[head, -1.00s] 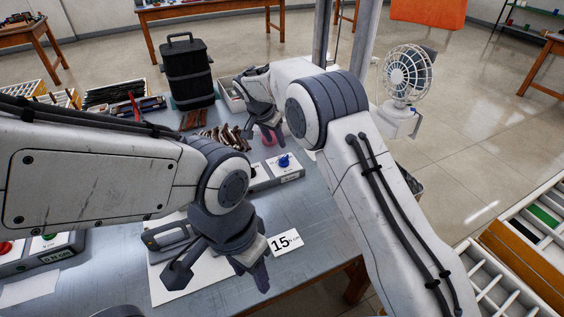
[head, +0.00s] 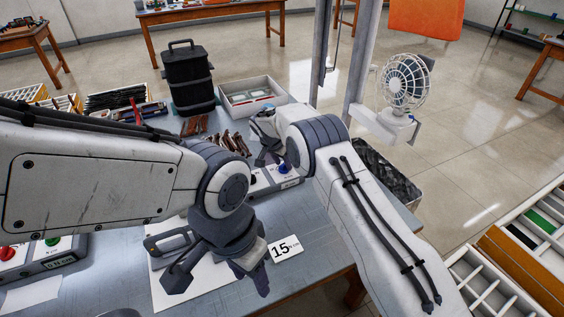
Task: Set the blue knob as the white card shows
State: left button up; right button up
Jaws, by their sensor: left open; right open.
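The white card (head: 292,241) lies on the table at the front right and reads "15", with smaller letters that look like "N cm". The blue knob (head: 283,170) is on a grey box (head: 262,182) with white panels, partly hidden by my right arm. My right gripper (head: 271,156) is open just above and behind the knob, partly hidden by its own wrist; I cannot tell whether it touches the knob. My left gripper (head: 221,283) is open and empty, pointing down over a white sheet left of the card.
A second grey box (head: 62,257) with a red and a green knob stands at the left. A dark canister (head: 188,78), a white tray (head: 226,101) and brown pieces (head: 232,143) are behind. A white fan (head: 405,85) is beyond the table.

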grip_shut()
